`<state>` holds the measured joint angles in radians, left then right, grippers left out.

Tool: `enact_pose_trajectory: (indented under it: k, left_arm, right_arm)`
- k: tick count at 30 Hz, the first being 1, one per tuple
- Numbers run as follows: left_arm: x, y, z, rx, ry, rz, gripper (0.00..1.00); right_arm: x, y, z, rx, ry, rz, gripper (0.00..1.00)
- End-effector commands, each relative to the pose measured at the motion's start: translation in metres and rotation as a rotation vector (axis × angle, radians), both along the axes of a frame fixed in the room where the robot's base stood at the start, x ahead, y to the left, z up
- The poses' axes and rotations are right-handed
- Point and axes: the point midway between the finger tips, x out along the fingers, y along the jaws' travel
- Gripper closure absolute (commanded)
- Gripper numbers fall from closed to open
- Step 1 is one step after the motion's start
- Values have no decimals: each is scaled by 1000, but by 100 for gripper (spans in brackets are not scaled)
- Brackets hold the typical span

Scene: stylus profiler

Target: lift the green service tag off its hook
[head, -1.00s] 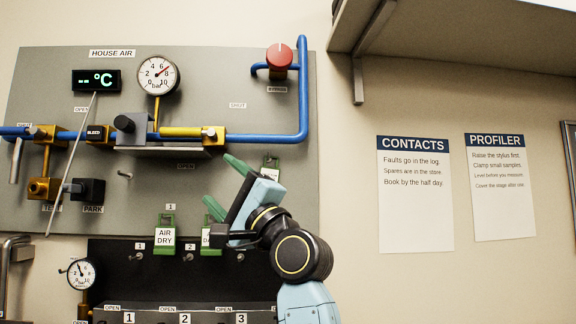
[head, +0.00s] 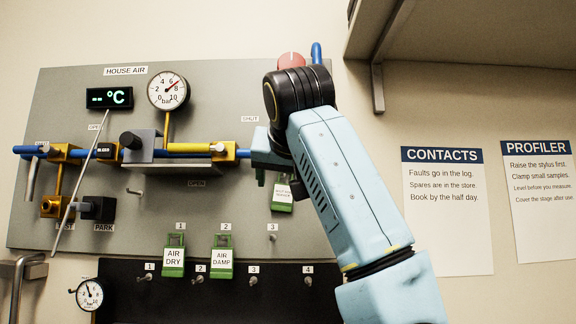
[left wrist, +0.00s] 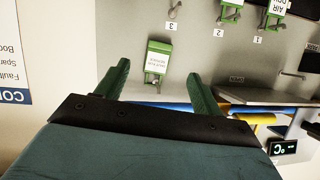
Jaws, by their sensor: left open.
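The green service tag (head: 282,197) hangs on the grey panel, right of the other tags and below the blue pipe. Its upper part is hidden behind my left gripper (head: 262,176) in the head view. In the left wrist view the same tag (left wrist: 158,56) appears upside down, with its green clip and hook end towards me. My left gripper (left wrist: 158,72) is open, its two green fingers on either side of the tag's line. The tag shows beyond the fingertips, and no contact is visible. My right gripper is out of view.
The AIR DRY tag (head: 174,257) and AIR DAMP tag (head: 222,259) hang to the left on numbered hooks. An empty hook 3 (head: 272,238) is below the service tag. The blue pipe (head: 210,154) and yellow valve parts run close by. A shelf (head: 460,40) juts out upper right.

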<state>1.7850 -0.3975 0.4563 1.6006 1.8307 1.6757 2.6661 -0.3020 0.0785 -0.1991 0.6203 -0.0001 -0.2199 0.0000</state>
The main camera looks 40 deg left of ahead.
Motion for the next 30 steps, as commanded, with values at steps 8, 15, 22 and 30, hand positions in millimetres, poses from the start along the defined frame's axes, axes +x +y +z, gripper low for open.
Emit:
enact_pose_trajectory:
  k: [8,15,22,30]
  left_arm:
    - [36,38,-21,2,5,4,33]
    - [55,57,-32,1,3,3,33]
    - [60,62,-35,2,0,2,33]
    - [60,61,-36,2,1,2,44]
  right_arm:
    - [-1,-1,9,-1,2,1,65]
    - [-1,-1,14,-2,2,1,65]
    - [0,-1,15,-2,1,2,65]
    - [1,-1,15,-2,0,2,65]
